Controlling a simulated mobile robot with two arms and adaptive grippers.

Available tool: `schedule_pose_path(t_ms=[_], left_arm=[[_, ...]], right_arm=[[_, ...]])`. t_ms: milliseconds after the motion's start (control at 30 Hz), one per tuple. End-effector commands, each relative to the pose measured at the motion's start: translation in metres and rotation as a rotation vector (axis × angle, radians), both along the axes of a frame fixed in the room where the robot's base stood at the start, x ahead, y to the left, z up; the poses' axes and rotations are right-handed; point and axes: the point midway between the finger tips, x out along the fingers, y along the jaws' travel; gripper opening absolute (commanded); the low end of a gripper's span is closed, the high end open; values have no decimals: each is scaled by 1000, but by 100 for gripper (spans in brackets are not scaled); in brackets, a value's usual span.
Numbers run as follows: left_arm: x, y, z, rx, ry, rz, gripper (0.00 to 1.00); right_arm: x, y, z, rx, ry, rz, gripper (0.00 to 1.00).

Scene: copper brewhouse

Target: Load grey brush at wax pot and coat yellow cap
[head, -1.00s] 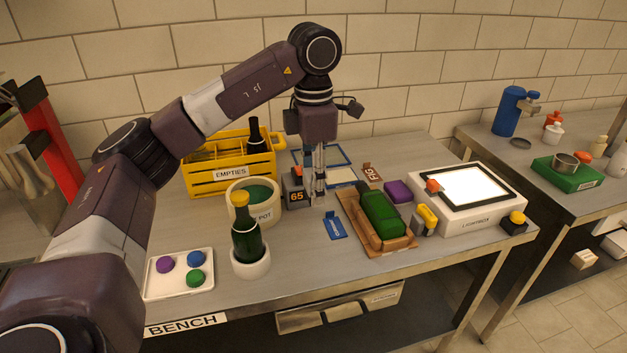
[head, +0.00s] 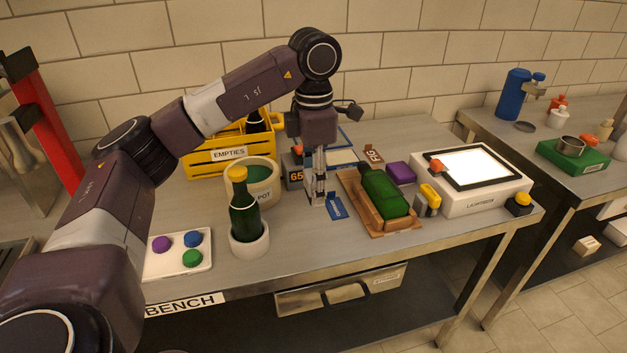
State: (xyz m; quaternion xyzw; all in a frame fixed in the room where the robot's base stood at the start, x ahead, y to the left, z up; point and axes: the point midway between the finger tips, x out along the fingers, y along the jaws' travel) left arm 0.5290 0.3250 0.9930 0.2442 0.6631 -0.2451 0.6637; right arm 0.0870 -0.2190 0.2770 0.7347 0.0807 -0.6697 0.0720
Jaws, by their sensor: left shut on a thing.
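The cream wax pot (head: 262,198), with green wax inside and "POT" readable on its side, stands at the middle-left of the bench. In front of it a dark green bottle (head: 244,216) with a yellow cap (head: 238,174) stands upright in a white round holder (head: 249,241). My left gripper (head: 316,195) points down to the right of the pot, apart from pot and cap. It is shut on a slim grey thing that looks like the grey brush, mostly hidden by the fingers. My right gripper is not in view.
A yellow "EMPTIES" crate (head: 215,160) stands behind the pot. Beside the gripper are a box reading 65 (head: 296,177) and a blue card (head: 337,207). A green bottle (head: 383,195) lies in a wooden cradle (head: 405,224), right. A lightbox (head: 487,203) stands farther right. The front middle bench is clear.

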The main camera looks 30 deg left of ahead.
Motion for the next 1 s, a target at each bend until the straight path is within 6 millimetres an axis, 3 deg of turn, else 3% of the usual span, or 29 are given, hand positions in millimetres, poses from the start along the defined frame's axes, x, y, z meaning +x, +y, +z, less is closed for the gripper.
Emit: schedule_pose_path(t_ms=[533,967,1000], left_arm=[[0,0,-35,1,-1,0,19],[0,0,-39,1,-1,0,19],[0,0,-39,1,-1,0,43]], right_arm=[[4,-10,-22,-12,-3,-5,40],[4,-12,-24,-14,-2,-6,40],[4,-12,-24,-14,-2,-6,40]])
